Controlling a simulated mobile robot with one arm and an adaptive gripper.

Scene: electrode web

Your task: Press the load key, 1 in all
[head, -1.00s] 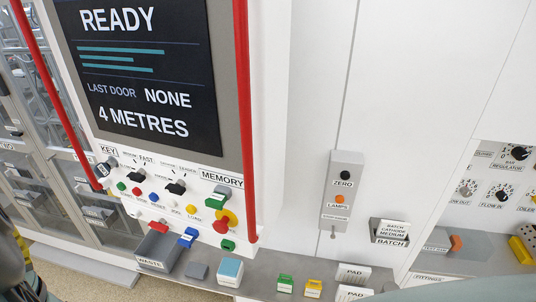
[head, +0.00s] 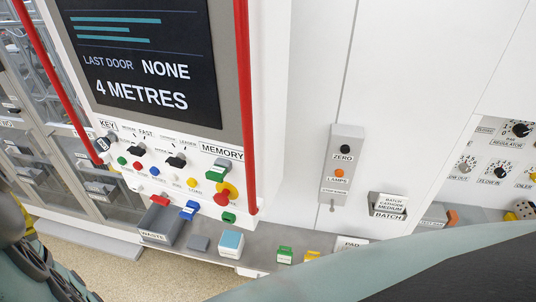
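The load key appears to be the small yellow button (head: 191,183) just above the "LOAD" label (head: 196,193) on the white control panel (head: 128,198). The button is small in the head view, and I cannot tell if it is pressed in. Nothing covers it. My gripper is not in view. Only parts of my own body show along the lower left and lower right edges.
A dark screen (head: 140,60) reads "4 METRES" above the panel, between two red rails (head: 243,110). A red and yellow knob (head: 223,194) sits right of the button. Below, a ledge holds a waste bin (head: 163,222) and a blue-topped box (head: 231,243).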

